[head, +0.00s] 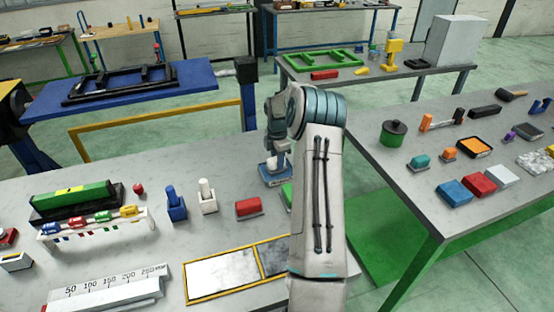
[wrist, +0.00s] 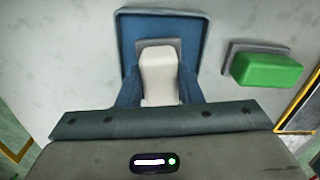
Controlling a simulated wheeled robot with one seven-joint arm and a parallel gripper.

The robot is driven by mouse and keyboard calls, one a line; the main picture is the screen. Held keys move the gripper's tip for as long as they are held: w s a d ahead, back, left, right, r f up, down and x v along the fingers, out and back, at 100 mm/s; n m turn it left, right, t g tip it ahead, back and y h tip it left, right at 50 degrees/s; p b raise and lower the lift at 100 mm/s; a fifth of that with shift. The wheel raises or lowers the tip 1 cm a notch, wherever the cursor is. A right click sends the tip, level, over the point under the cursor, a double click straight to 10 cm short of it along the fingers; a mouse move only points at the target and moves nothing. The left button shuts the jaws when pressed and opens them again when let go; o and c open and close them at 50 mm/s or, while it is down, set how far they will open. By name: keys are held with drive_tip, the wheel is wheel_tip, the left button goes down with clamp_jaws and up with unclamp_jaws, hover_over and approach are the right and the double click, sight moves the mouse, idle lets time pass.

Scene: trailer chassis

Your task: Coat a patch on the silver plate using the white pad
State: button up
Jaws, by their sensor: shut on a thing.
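The white pad (wrist: 158,72), a white block on a grey base, is between the fingers of my gripper (wrist: 159,84) in the wrist view. My gripper is shut on it. The pad is over a blue tray (wrist: 132,22); whether its base touches the tray floor I cannot tell. In the head view the gripper (head: 276,162) and pad are at the tray (head: 272,183), partly hidden by my arm. The silver plate (head: 222,274) lies in a yellow frame at the front of the table, left of my arm, apart from the gripper.
A green pad (wrist: 268,70) sits right of the tray, and a red pad (head: 248,208) left of it. A darker panel (head: 272,258) adjoins the silver plate, partly behind my arm. Blue (head: 176,205) and white (head: 207,198) upright holders stand left. A ruler-like block (head: 105,294) lies front left.

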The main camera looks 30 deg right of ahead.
drive_tip(key=shift+f+b, duration=0.35)
drive_tip(key=shift+f, duration=0.2)
idle(1.4)
drive_tip(key=shift+r+p, duration=2.1)
drive_tip(key=shift+r, duration=1.5)
drive_tip(key=shift+a+f, duration=0.1)
drive_tip(key=shift+a, duration=0.05)
